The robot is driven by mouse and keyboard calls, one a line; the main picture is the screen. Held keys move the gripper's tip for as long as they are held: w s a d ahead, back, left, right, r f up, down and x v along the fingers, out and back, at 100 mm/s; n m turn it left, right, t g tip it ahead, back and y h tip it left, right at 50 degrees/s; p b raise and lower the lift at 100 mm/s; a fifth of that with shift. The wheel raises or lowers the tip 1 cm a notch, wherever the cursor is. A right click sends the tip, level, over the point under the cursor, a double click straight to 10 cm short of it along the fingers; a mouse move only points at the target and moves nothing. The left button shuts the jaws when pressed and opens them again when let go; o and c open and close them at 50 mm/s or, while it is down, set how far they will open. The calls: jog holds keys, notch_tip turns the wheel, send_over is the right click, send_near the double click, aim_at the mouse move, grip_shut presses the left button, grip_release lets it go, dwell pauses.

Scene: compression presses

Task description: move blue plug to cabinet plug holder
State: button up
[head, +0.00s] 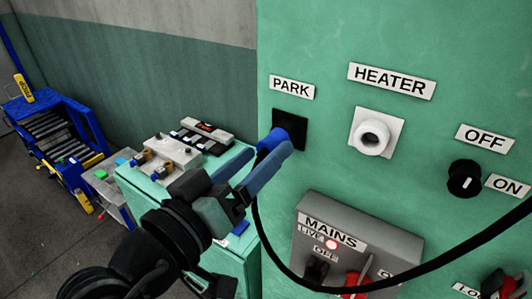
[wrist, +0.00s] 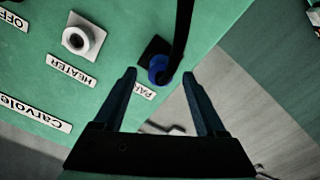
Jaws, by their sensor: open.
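The blue plug (head: 268,141) sits at the black PARK holder (head: 291,126) on the green cabinet, with a black cable hanging from it. It also shows in the wrist view (wrist: 157,72), in front of the black square plate. My gripper (head: 270,149) is open, its fingers pointing at the plug. The white round HEATER socket (head: 372,134) is to the right of PARK in the head view and looks empty.
The grey MAINS box (head: 355,247) with a red switch sits below the sockets. A black OFF/ON knob (head: 464,179) is at the right. The cable loops across the panel's front. A green bench (head: 135,183) with small devices stands at left.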

jog(key=b+v, duration=0.3)
jog(key=v, duration=0.7)
jog(key=shift+s+a, duration=0.2)
jog(key=shift+s, duration=0.1)
